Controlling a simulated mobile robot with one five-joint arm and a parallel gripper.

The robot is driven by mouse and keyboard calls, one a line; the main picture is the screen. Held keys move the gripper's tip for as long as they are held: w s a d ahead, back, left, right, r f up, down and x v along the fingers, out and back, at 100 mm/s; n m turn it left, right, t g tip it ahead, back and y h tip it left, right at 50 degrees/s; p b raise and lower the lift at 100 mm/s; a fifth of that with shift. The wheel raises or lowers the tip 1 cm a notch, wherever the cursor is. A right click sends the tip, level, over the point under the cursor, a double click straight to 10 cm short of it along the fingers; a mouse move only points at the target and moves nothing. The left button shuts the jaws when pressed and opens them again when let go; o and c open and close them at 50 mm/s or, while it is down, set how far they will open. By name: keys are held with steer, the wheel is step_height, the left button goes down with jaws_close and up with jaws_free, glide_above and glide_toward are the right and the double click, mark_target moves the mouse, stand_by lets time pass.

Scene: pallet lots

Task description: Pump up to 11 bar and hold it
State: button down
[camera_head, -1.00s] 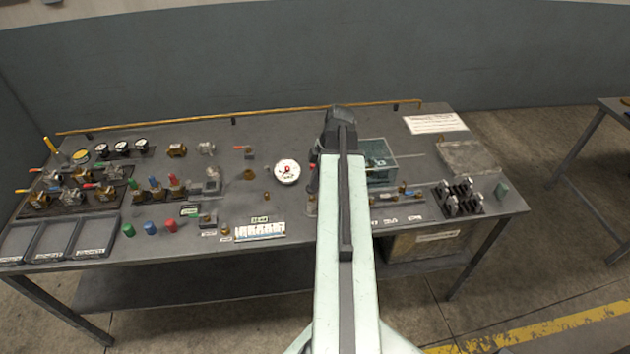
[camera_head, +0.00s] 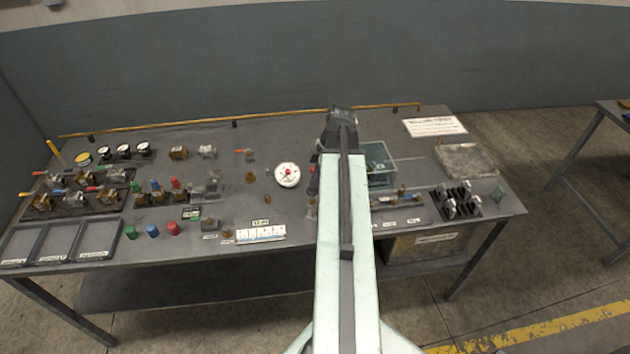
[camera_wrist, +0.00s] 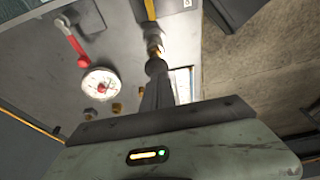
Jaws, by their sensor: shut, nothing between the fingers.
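A white round gauge (camera_head: 287,174) with a red centre stands on the bench, left of my arm; it also shows in the wrist view (camera_wrist: 101,84). Its reading is too small to tell. A clear tank (camera_head: 380,163) stands just right of my arm, partly hidden by it. My gripper (camera_wrist: 157,68) is shut and empty, close to a brass fitting (camera_wrist: 155,46) with a yellow rod (camera_wrist: 150,10) beyond it; I cannot tell whether they touch. A red-handled lever (camera_wrist: 70,42) lies beside the gauge in the wrist view. My arm hides part of the bench behind it.
Valves with coloured handles (camera_head: 83,180), grey trays (camera_head: 58,242) and coloured caps (camera_head: 153,230) fill the left side. A rack of dark parts (camera_head: 455,198) and a flat grey plate (camera_head: 466,160) are at the right. A copper pipe (camera_head: 180,125) runs along the back.

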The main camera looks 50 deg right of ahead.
steer(key=p+v, duration=0.7)
steer(key=v, duration=0.2)
steer(key=shift+d+r, duration=0.1)
steer(key=w+a+f+m+g+b, duration=0.15)
steer(key=w+a+f+b, duration=0.3)
steer(key=a, duration=0.45)
steer(key=w+a+f+m+b, duration=0.3)
steer(key=w+a, duration=0.3)
steer(key=a, duration=0.3)
steer(key=w+a+f+m+h+b, duration=0.1)
steer(key=a+f+m+b, duration=0.1)
steer(key=a, duration=1)
steer(key=w+a+f+m+h+b, duration=0.1)
steer(key=a+f+m+b, duration=0.2)
steer(key=a, duration=0.9)
steer(key=shift+w+f+g+h, duration=0.25)
steer(key=shift+f+g+h, duration=0.1)
steer(key=shift+f, duration=0.3)
steer(key=shift+m, duration=0.25)
